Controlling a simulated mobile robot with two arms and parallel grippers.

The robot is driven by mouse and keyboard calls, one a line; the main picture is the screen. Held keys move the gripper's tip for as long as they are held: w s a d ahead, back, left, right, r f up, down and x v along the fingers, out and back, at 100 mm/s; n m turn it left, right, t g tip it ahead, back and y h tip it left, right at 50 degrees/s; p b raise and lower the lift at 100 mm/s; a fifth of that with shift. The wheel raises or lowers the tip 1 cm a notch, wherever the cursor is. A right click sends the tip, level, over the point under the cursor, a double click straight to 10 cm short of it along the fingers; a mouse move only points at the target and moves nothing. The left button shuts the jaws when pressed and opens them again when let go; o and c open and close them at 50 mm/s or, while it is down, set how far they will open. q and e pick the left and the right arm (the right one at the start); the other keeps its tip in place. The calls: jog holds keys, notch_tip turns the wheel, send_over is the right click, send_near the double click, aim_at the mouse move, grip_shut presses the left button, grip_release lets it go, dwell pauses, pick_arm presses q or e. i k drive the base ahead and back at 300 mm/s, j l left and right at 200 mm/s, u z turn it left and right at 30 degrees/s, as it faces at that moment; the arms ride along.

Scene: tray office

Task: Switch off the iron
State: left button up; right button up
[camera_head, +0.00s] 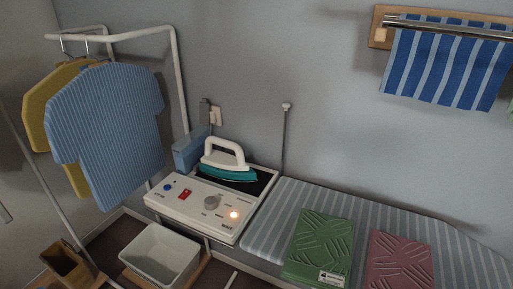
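The iron (228,161) has a white handle and a teal body. It rests on a dark pad at the left end of the ironing board, behind a white control panel (196,206). The small lettering around the knob is too small to read. Neither of my grippers shows in the head view.
A striped ironing board (275,222) runs right, with a green folded cloth (318,245) and a pink one (400,262) on it. A white bin (160,255) stands below the panel. Shirts (105,130) hang on a rack at left. A striped towel (440,62) hangs upper right.

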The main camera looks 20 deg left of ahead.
aim_at(186, 192)
jog(key=u, duration=1.25)
